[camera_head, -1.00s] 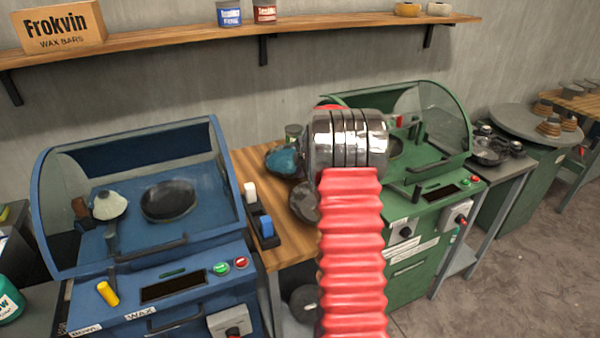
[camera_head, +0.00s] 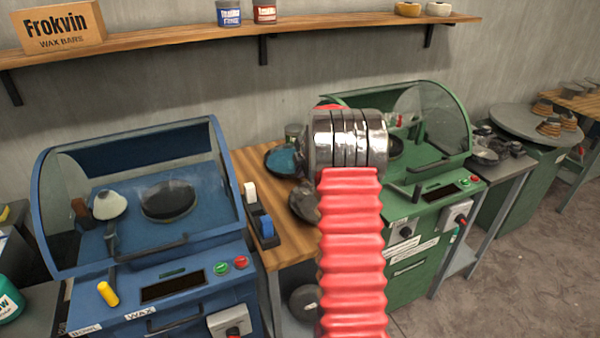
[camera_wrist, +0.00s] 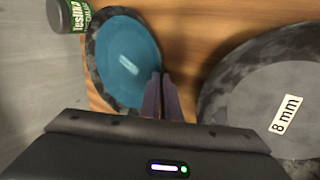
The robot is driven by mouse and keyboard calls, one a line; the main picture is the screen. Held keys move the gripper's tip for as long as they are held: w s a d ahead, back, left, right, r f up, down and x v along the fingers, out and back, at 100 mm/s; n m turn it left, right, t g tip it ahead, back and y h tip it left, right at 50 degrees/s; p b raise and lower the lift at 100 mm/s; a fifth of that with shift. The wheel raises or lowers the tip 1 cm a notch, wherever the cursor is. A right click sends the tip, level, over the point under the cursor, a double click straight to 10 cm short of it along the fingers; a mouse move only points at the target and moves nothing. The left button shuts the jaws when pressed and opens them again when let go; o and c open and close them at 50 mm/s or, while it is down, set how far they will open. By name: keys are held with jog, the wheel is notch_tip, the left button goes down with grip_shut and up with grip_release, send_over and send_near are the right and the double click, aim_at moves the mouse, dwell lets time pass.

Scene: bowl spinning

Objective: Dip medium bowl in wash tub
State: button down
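A dark grey tub (camera_wrist: 90,60) with teal liquid (camera_wrist: 125,62) in it stands at upper left in the wrist view; the tub (camera_head: 268,163) also shows in the head view, left of my arm's metal joint. My gripper (camera_wrist: 160,76) has its two dark fingers close together, tips beside the tub's right rim; I see nothing clearly between them. Whether they touch the rim is unclear. A large dark round piece labelled "8 mm" (camera_wrist: 245,115) lies right of the fingers. I cannot tell which piece is the medium bowl. My arm hides the gripper in the head view.
A green can (camera_wrist: 68,15) stands beyond the tub. A blue machine (camera_head: 75,255) with a clear hood is at left, a green one (camera_head: 400,270) at right. Bare wooden tabletop (camera_wrist: 200,25) shows between tub and dark piece. A shelf (camera_head: 190,35) runs above.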

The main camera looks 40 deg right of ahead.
notch_tip(320, 180, up, 9)
dwell(1.9)
notch_tip(320, 180, up, 4)
dwell(0.9)
